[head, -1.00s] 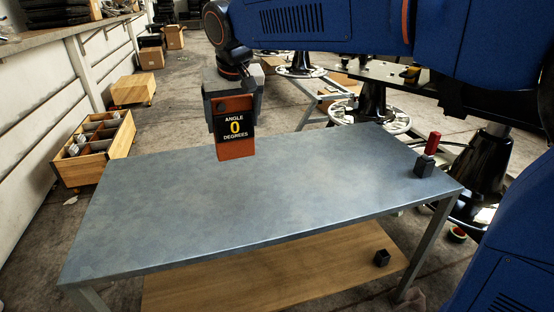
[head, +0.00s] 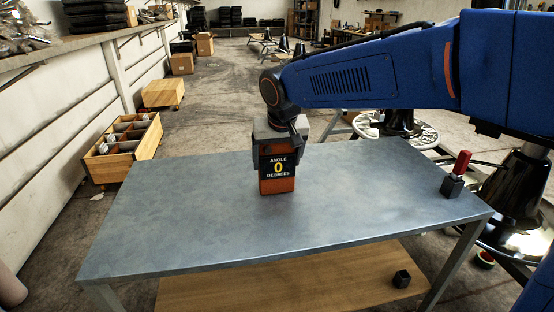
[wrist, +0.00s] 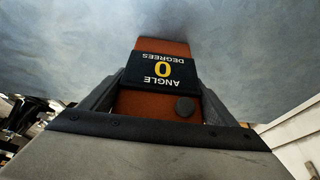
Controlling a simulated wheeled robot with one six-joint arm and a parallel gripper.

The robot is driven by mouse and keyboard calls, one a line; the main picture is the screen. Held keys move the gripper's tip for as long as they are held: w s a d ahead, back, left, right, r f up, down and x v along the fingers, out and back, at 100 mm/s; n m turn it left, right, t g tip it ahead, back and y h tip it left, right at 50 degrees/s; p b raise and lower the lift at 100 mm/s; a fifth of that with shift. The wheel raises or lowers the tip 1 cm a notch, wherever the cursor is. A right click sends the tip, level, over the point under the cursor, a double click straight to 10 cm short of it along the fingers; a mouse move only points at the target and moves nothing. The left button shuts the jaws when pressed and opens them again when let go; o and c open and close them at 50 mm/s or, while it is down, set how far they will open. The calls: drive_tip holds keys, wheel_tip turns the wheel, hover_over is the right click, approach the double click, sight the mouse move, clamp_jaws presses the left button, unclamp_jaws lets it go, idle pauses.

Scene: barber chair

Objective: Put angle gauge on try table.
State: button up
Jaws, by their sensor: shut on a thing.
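The angle gauge (head: 278,184) is an orange block with a black label reading "ANGLE 0 DEGREES". My gripper (head: 279,150) is shut on its upper part from above and holds it upright. The gauge is over the middle of the grey metal table (head: 180,215); its lower end is at or just above the top, and I cannot tell whether it touches. In the wrist view the gauge (wrist: 160,103) sits between the two fingers, with the blue-grey table top (wrist: 60,60) behind it.
A black block with a red upright piece (head: 461,165) stands at the table's right edge. A small black cube (head: 402,279) lies on the wooden lower shelf (head: 270,290). A wooden crate (head: 122,150) stands on the floor at left. The table top around the gauge is clear.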

drive_tip(key=o, duration=1.2)
drive_tip(key=shift+f, duration=0.1)
drive_tip(key=v, duration=1.2)
